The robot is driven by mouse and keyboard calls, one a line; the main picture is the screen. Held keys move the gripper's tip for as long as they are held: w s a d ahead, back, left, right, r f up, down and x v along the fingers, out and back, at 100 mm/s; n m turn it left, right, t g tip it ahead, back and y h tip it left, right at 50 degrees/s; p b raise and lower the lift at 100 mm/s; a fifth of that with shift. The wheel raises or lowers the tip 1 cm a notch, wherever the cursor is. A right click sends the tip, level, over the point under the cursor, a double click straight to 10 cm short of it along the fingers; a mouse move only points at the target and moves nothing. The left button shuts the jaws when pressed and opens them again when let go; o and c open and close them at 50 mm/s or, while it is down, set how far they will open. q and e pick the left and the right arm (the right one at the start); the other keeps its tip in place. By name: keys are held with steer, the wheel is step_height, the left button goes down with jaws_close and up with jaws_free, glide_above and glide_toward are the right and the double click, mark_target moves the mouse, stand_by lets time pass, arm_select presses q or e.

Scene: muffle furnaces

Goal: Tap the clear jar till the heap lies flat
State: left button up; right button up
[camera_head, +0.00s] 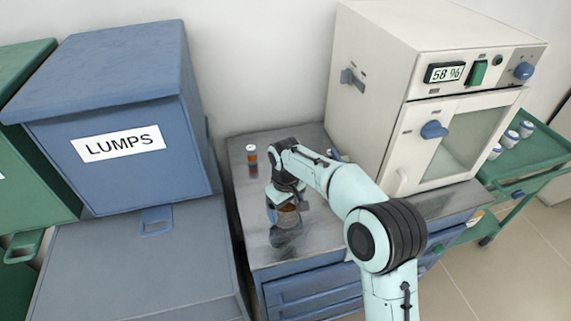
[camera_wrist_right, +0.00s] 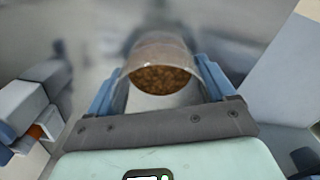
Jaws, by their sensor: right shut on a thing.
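The clear jar (camera_wrist_right: 162,60) is between the blue fingers of my right gripper (camera_wrist_right: 160,88) in the right wrist view, and the gripper is shut on it. Brown granular material (camera_wrist_right: 160,80) shows inside the jar; I cannot tell for sure whether its surface is level. In the head view the jar (camera_head: 288,217) is partly hidden by my right gripper (camera_head: 287,204), low over the metal bench top (camera_head: 262,232). I cannot tell whether the jar touches the bench. My left gripper is not in view.
A small orange and white container (camera_head: 251,154) stands at the bench's back left. A white furnace (camera_head: 430,110) reading "58 %" stands to the right. A blue bin (camera_head: 120,110) marked "LUMPS" is at the left. A green cart (camera_head: 530,165) holds several white jars.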

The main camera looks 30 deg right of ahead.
steer(key=shift+r+p, duration=2)
steer(key=shift+r, duration=0.25)
steer(key=shift+f, duration=0.1)
step_height(320, 180, down, 5)
steer(key=b, duration=0.2)
steer(key=shift+b, duration=0.4)
steer(key=shift+r, duration=0.4)
steer(key=shift+c, duration=0.5)
steer(key=o, duration=1.1)
steer(key=shift+o, duration=0.2)
